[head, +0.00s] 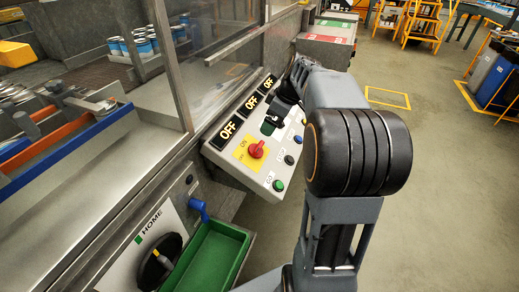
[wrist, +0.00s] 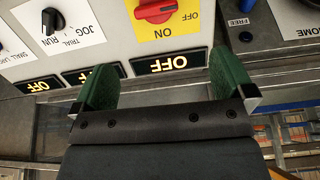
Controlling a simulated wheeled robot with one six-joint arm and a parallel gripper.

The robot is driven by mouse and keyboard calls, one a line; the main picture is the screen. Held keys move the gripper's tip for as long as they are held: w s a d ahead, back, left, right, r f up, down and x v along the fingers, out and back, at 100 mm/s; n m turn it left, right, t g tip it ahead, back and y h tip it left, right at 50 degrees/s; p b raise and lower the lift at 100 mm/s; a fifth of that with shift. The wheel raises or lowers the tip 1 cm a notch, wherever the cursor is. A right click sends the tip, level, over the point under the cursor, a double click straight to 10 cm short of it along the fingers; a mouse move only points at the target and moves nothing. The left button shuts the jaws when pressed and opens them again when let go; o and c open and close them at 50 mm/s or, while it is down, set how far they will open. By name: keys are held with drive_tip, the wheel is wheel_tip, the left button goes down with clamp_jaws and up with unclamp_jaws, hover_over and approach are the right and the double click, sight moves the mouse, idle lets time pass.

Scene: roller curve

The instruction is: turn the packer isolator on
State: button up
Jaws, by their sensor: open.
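A red rotary isolator knob (head: 256,149) sits on a yellow plate marked ON and OFF on the sloped grey control panel (head: 228,171). In the wrist view the knob (wrist: 156,9) shows upside down at the top edge, partly cut off, its handle lying roughly across the picture toward the OFF mark. A lit display (wrist: 166,63) beside the plate reads OFF. No packer label is readable. My gripper (wrist: 160,68) is open and empty, its green fingers apart, over the display row and clear of the knob. In the head view my arm partly hides the panel's far part.
Other OFF displays (head: 250,103) line the panel's upper edge. A black JOG/RUN switch (wrist: 52,20), a green button (head: 278,185) and a blue button (head: 298,139) are close by. A glass guard (head: 215,60) rises behind the panel. A green tray (head: 213,258) is below.

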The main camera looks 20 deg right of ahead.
sight(259, 145)
drive_tip(key=x, duration=1.3)
drive_tip(key=shift+w+d+f, duration=0.2)
drive_tip(key=shift+w+f, duration=0.1)
drive_tip(key=shift+w, duration=0.05)
drive_tip(key=c, duration=0.9)
